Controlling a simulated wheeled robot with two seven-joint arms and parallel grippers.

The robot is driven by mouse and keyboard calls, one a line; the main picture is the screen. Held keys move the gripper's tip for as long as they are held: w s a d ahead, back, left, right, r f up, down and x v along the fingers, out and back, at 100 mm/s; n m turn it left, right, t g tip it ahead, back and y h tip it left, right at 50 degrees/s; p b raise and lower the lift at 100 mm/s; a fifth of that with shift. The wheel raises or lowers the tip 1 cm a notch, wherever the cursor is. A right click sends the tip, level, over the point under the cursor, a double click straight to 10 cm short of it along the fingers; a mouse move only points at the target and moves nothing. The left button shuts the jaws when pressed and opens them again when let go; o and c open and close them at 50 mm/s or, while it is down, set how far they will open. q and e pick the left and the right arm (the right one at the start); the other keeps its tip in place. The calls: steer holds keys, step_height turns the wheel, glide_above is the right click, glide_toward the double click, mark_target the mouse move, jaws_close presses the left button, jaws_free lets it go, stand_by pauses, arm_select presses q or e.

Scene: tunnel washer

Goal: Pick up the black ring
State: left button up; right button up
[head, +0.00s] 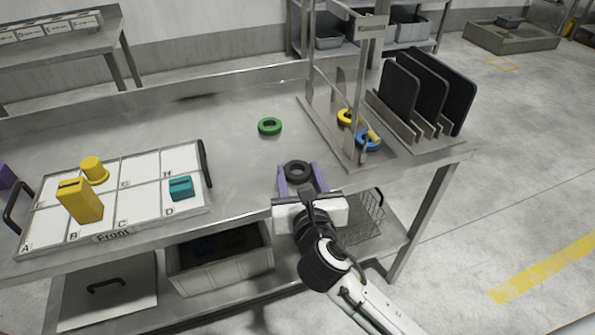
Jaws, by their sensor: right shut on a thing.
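The black ring (298,166) is near the front edge of the steel table, right of the tray. My right gripper (302,178) reaches in from the lower right, and its purple fingers are on either side of the ring, shut on it. The ring looks flat and level. I cannot tell whether it touches the table or is held just above it. My left gripper is not in view.
A green ring (269,126) lies behind the black one. A yellow ring (346,117) and a blue ring (368,141) are by the metal stand at the right. A black-plate rack (414,130) stands beyond. A lettered tray (140,222) holds yellow and teal blocks.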

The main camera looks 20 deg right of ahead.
mark_target(299, 176)
steer(key=shift+r, duration=0.1)
